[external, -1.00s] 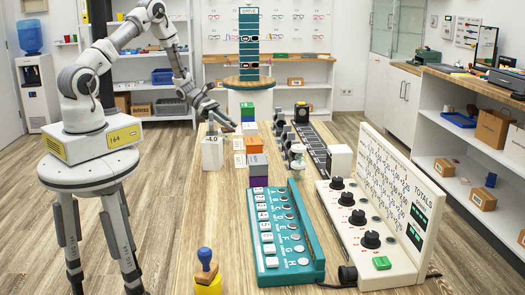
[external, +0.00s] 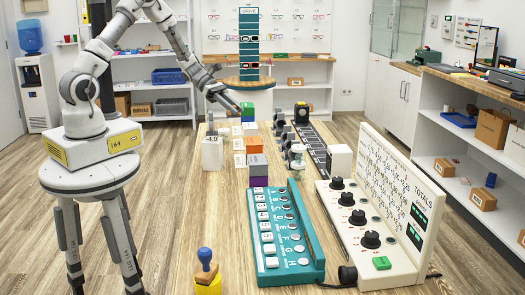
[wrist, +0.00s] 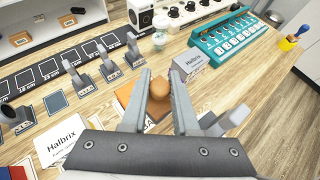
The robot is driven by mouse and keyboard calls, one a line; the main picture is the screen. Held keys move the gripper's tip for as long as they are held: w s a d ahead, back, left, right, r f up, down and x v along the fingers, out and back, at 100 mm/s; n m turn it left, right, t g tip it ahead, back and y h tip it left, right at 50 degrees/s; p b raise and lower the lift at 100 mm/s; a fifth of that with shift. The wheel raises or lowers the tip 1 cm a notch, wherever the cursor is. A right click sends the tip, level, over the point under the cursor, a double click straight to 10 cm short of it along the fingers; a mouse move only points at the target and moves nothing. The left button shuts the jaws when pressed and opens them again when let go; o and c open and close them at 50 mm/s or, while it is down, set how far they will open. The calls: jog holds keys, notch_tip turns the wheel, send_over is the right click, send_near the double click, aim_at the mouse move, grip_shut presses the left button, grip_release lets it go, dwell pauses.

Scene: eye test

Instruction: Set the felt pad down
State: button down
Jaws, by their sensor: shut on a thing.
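My gripper (wrist: 160,82) is shut on a rounded brown thing, which I take to be the felt pad (wrist: 159,91) by its place between the fingers. Only its smooth brown top shows in the wrist view; its underside is hidden, and I cannot make out any felt. The held thing is too small to make out there. I cannot tell how high it is above the table.
An orange box (external: 254,145) and a grey box (external: 257,161) on a purple one stand along the table. A white block (external: 212,153) is left of them. A teal lettered panel (external: 313,233) and a cream knob panel (external: 400,240) fill the near right. The near left table is mostly clear.

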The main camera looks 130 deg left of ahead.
jog(key=w+d+m+h+b, duration=0.5)
jog(key=w+d+b, duration=0.1)
jog(key=w+d, duration=1.15)
jog(key=d+f+m+g+h+b, duration=0.1)
jog(key=d+m+g+h+b, duration=0.35)
jog(key=d, duration=1.95)
jog(key=b, duration=0.3)
send_over(218, 213)
jog(key=shift+t, duration=0.45)
notch_tip(218, 213, down, 12)
jog(key=shift+r, duration=0.1)
jog(key=shift+a+f+b, duration=0.1)
jog(key=shift+f+b, duration=0.65)
jog(key=shift+f, duration=1.3)
